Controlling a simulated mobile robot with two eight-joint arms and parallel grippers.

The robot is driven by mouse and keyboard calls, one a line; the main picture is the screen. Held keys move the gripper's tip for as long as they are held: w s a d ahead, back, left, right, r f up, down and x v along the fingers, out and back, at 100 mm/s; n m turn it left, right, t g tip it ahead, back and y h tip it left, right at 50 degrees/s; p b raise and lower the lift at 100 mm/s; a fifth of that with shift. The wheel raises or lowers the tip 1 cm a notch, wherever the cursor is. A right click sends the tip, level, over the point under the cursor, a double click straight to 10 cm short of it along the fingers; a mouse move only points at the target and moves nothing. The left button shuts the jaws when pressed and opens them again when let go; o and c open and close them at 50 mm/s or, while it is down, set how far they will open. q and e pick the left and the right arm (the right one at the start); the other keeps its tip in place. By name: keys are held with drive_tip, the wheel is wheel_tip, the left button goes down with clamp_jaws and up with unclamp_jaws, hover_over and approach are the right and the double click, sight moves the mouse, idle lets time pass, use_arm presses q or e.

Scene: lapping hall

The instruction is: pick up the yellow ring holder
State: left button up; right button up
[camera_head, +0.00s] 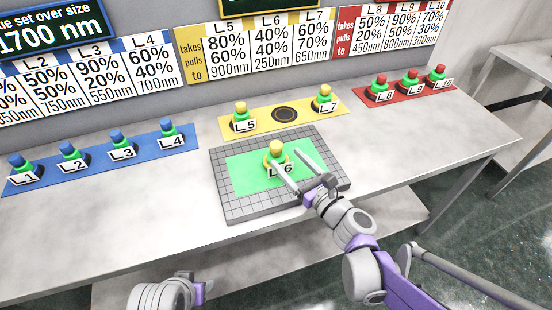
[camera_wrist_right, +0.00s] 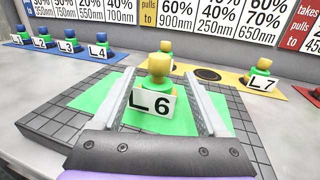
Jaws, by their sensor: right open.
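The yellow ring holder L6 (camera_head: 277,147) has a yellow knob, a green ring and a white label. It stands upright on the green patch (camera_head: 243,178) of a grey gridded plate (camera_head: 235,206). It also shows in the right wrist view, where the yellow holder (camera_wrist_right: 159,66) is between the fingers. My right gripper (camera_head: 286,167) is open, its fingers reaching to either side of the holder with gaps visible. The label hides the holder's lower part. Only a grey part of my left arm shows at the bottom left; its fingers are not visible.
Yellow holders L5 (camera_head: 240,118) and L7 (camera_head: 324,98) stand on a yellow strip (camera_head: 262,122) behind, with an empty dark round spot (camera_head: 284,114) between them. A blue strip (camera_head: 97,167) and a red strip (camera_head: 417,92) hold more holders. The front left table is clear.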

sight(280, 151)
drive_tip(key=x, duration=0.6)
drive_tip(key=shift+w+a+r, duration=0.1)
drive_tip(key=shift+r, duration=0.05)
clamp_jaws()
